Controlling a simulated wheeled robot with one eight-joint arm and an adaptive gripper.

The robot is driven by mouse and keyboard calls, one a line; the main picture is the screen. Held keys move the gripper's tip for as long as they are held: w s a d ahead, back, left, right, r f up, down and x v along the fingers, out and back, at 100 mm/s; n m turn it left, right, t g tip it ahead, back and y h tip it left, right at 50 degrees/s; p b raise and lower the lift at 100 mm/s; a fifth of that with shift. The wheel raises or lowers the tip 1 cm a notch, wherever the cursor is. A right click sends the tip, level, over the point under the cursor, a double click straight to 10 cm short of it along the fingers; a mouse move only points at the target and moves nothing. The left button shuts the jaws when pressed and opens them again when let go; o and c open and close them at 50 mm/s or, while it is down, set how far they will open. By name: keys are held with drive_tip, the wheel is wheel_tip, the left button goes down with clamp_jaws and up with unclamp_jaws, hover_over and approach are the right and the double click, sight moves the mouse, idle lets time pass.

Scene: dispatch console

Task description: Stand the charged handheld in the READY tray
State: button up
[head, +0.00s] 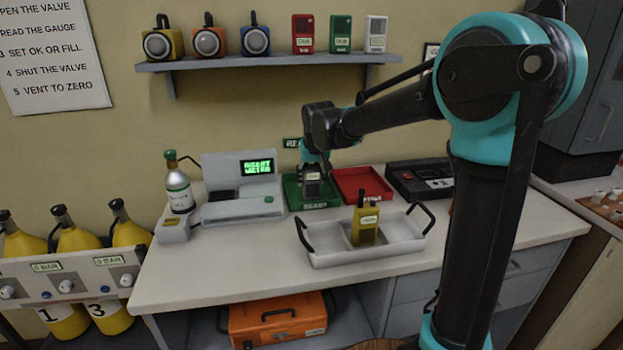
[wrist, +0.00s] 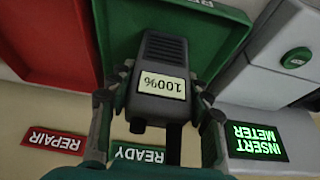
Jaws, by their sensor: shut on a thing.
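A dark grey handheld (wrist: 161,65) with a label reading 100% is between the fingers of my gripper (wrist: 160,92). It also shows small in the head view (head: 312,188), under my wrist. My gripper is shut on its sides. The green READY tray (head: 293,197) is around and below the handheld in the head view, and its green floor (wrist: 120,30) fills the space behind it in the wrist view. The handheld looks upright over the tray. I cannot tell whether its base touches the tray floor.
A red tray (head: 376,184) with a REPAIR sign (wrist: 52,142) behind it is beside the green one. A grey meter console (head: 240,212) showing INSERT METER stands to the left. A white divided carrier (head: 340,257) with a yellow handheld (head: 365,226) is in front. A black case (head: 420,182) stands right.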

drive_tip(key=shift+f, duration=0.1)
drive_tip(key=o, duration=1.5)
drive_tip(key=v, duration=1.2)
